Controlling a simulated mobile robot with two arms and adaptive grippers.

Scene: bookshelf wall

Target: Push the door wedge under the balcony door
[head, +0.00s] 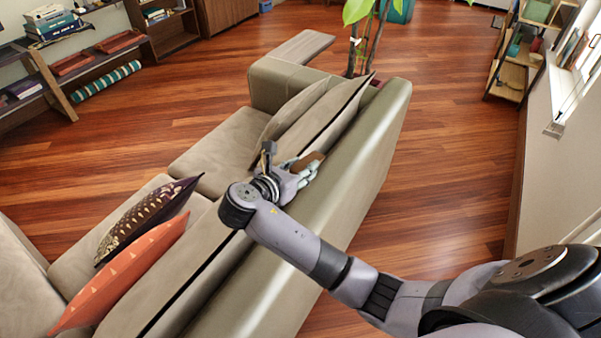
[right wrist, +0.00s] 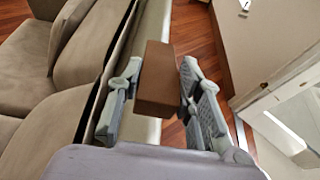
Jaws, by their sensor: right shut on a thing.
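A brown block-shaped wedge (head: 309,159) is held by my right gripper (head: 303,169) above the back of the sofa. In the right wrist view the wedge (right wrist: 156,82) sits between the two grey fingers of my right gripper (right wrist: 163,92), which is shut on it. Its lower side is hidden. A white framed opening (right wrist: 285,120) shows at the right of the right wrist view; I cannot tell whether it is the balcony door. My left gripper is not in view.
A beige sofa (head: 377,130) with an orange cushion (head: 125,268) and a dark cushion (head: 148,215) lies under and left of my right arm. A potted plant (head: 365,40) stands behind it. Wooden floor (head: 450,150) is clear between sofa and right wall. A shelf (head: 515,72) stands at the upper right.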

